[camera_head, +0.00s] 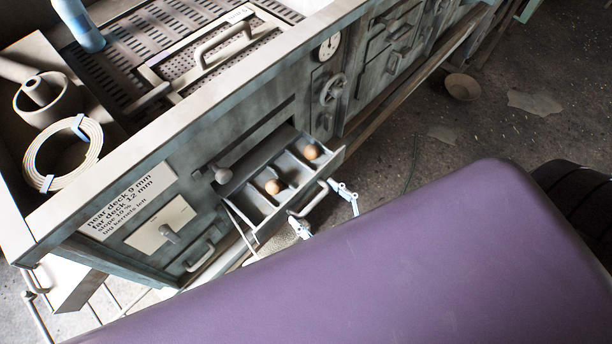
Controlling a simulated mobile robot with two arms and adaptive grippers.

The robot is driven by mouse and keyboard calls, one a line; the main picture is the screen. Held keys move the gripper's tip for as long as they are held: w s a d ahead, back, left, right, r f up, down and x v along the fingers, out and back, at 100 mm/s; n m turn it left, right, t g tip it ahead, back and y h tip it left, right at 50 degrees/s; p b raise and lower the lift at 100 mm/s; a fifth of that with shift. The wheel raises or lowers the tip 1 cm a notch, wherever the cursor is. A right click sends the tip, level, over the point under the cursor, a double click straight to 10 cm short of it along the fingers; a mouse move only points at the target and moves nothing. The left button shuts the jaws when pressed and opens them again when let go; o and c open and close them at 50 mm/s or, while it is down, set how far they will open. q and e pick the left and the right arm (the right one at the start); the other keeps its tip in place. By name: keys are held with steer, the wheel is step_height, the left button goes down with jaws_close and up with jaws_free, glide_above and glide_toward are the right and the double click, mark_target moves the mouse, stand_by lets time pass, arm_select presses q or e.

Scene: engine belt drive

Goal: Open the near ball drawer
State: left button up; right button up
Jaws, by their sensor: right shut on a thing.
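The ball drawer (262,207) stands pulled out from the front of the grey-green machine. It is split into compartments by thin walls. One brown ball (273,187) lies in a middle compartment and another ball (311,152) lies nearer its right end. The drawer's bar handle (316,198) is on its front face. My right gripper (322,210) is at this handle, with its pale fingers showing on both sides, and is shut on it. Its arm is mostly hidden. My left gripper is not in view.
A round knob (222,175) sticks out above the drawer's left end. A handwheel (333,89) and gauge (329,46) are to the right. A lower-left handle (199,256) is on the machine front. A bowl (462,86) lies on the floor. Bare floor (415,125) is right of the drawer.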

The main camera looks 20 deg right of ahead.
steer(key=shift+s, duration=0.1)
steer(key=o, duration=1.5)
steer(key=v, duration=1.2)
steer(key=shift+d, duration=0.1)
